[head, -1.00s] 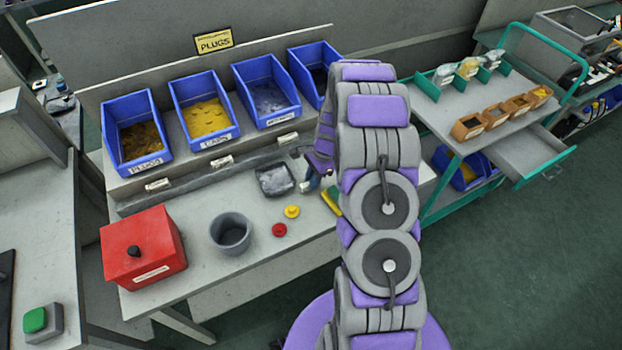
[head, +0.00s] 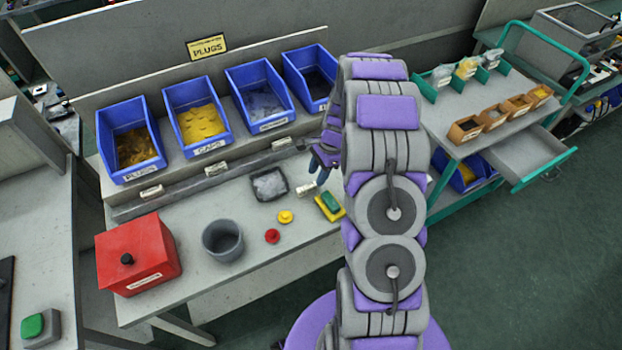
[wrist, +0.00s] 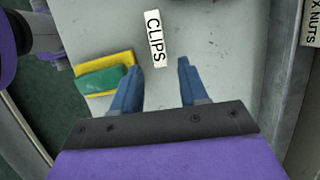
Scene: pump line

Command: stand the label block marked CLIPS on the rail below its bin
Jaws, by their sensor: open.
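The label block marked CLIPS (wrist: 154,38) is a small white piece lying on the grey bench top in the wrist view, its lettering readable. My gripper (wrist: 159,66) is open and empty, its two blue fingers apart, with the block just beyond the fingertips and between their lines. In the head view my arm covers part of this area. The rail (head: 190,181) runs along the foot of the bin shelf and carries several white blocks. The fourth blue bin (head: 308,72), at the right end, is partly behind my arm; its label cannot be read.
Bins for plugs (head: 132,145) and caps (head: 198,112) stand left of a third blue bin (head: 262,92). On the bench are a red box (head: 138,255), grey cup (head: 223,240), dark tray (head: 269,184), red and yellow round pieces, and a green-and-yellow sponge-like block (wrist: 104,76).

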